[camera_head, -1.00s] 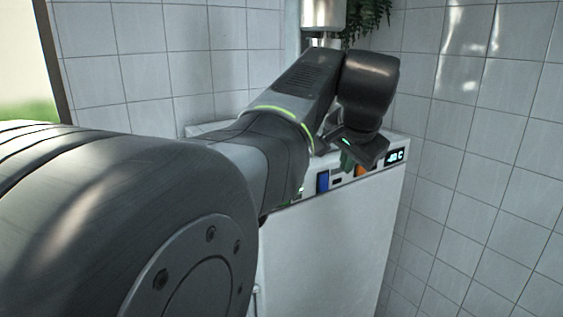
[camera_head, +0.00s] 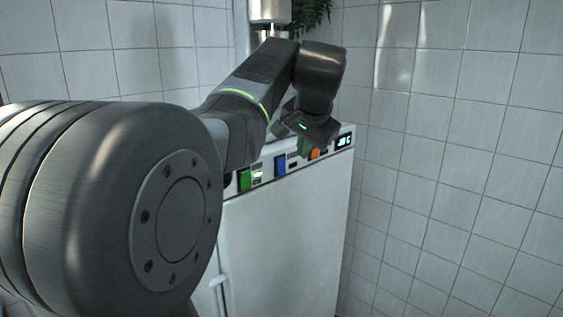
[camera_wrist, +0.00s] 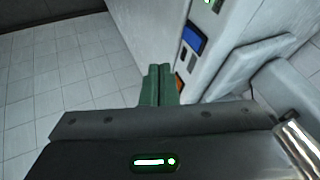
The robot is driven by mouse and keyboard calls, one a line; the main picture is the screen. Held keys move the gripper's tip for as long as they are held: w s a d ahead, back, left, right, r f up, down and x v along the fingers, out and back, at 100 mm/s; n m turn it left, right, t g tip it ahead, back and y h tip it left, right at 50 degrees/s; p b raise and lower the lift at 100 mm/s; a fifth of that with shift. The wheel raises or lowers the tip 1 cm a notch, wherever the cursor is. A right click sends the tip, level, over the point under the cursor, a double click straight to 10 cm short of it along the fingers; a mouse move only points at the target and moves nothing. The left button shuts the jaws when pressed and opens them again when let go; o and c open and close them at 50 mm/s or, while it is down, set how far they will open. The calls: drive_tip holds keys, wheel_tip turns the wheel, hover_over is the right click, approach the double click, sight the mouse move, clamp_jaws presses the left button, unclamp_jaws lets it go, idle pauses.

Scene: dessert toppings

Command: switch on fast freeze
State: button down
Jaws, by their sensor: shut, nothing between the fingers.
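A white freezer (camera_head: 285,235) has a control strip along its upper front. On it are a green switch (camera_head: 244,180) with a lit indicator beside it, a blue switch (camera_head: 281,166), an orange switch (camera_head: 315,154) and a lit display (camera_head: 344,141). I cannot read which switch is fast freeze. My gripper (camera_head: 303,147) is shut and empty, in front of the strip between the blue and orange switches. In the wrist view its green fingers (camera_wrist: 157,84) partly cover the orange switch (camera_wrist: 179,84); the blue switch (camera_wrist: 193,38) shows clear. Contact cannot be told.
The freezer's door handle (camera_head: 220,290) is at its left side. A metal cylinder (camera_head: 268,12) and a plant (camera_head: 312,14) are behind the freezer top. A tiled wall (camera_head: 440,150) stands to the right. My arm hides part of the freezer's left top.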

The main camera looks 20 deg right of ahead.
sight(281, 166)
drive_tip(key=shift+w+f+p, duration=0.5)
drive_tip(key=shift+w+f, duration=1.6)
drive_tip(key=shift+w, duration=0.15)
drive_tip(key=shift+w+f+p, duration=0.45)
drive_tip(key=shift+w+f, duration=1.6)
drive_tip(key=shift+w, duration=0.2)
